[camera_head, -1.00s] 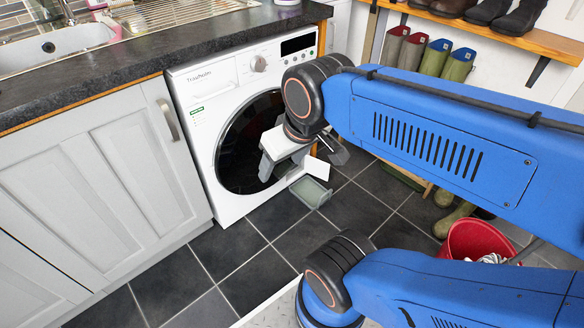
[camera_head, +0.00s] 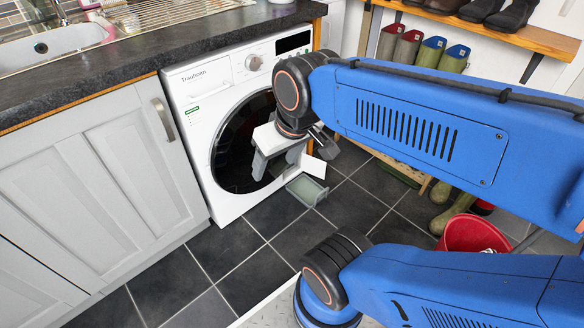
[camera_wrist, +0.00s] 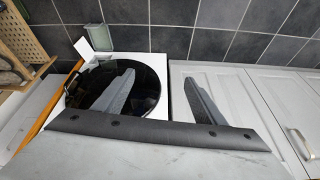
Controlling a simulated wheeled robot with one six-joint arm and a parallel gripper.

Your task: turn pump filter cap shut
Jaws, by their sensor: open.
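The white washing machine (camera_head: 197,106) stands under the counter with its round dark door (camera_head: 230,160) closed. At its lower right a small white flap (camera_head: 313,166) stands open; it also shows in the wrist view (camera_wrist: 97,37). The pump filter cap is not visible in either view. My gripper (camera_head: 275,168) is open and empty, in front of the machine's door and left of the flap. In the wrist view my gripper (camera_wrist: 160,78) shows its two fingers wide apart, one over the dark door and one over the cabinet side. I cannot tell their distance from the machine.
A shallow grey-green tray (camera_head: 307,189) lies on the dark tile floor by the flap. A grey cabinet (camera_head: 95,190) adjoins the machine on the left. Several wellies (camera_head: 430,52) stand on the rack at the back right, and a red bucket (camera_head: 470,233) stands on the floor at right.

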